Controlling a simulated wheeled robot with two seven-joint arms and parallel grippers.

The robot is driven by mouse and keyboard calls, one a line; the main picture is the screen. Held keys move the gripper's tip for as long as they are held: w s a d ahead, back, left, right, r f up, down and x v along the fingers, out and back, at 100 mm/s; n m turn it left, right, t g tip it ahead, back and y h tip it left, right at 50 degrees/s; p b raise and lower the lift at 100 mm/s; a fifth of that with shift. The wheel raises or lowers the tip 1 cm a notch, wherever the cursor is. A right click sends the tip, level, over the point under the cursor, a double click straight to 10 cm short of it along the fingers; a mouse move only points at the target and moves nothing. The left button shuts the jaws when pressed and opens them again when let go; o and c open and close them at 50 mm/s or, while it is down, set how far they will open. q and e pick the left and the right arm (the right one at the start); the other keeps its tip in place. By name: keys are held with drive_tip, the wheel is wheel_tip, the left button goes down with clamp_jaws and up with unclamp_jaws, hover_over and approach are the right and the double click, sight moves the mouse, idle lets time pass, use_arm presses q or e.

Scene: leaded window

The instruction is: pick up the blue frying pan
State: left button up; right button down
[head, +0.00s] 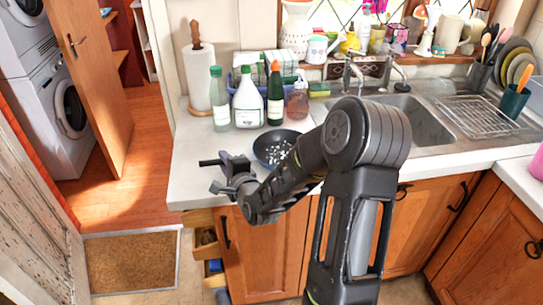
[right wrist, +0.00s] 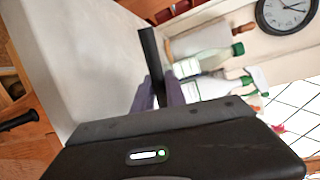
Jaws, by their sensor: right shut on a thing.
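The blue frying pan (head: 266,153) is dark blue, with small white bits inside, and appears at the left end of the white counter. My right gripper (head: 232,168) is left of the pan's bowl, near the counter's front-left corner. It is shut on the pan's black handle, whose end sticks out to the left. In the right wrist view the black handle (right wrist: 151,58) stands up between the grey fingers (right wrist: 165,92). The bowl is hidden there, and my arm covers part of its right side in the head view. I cannot tell whether the pan touches the counter. My left gripper is not in view.
Behind the pan stand a clear bottle (head: 220,104), a white bottle (head: 247,104), a dark green bottle (head: 275,98) and a paper towel roll (head: 199,75). The sink (head: 425,125) is to the right. Open drawers (head: 207,240) are below the counter's left end.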

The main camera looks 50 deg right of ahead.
drive_tip(key=shift+r, duration=0.15)
wheel_tip(320, 180, up, 10)
drive_tip(key=shift+b, duration=0.35)
idle(0.3)
idle(0.6)
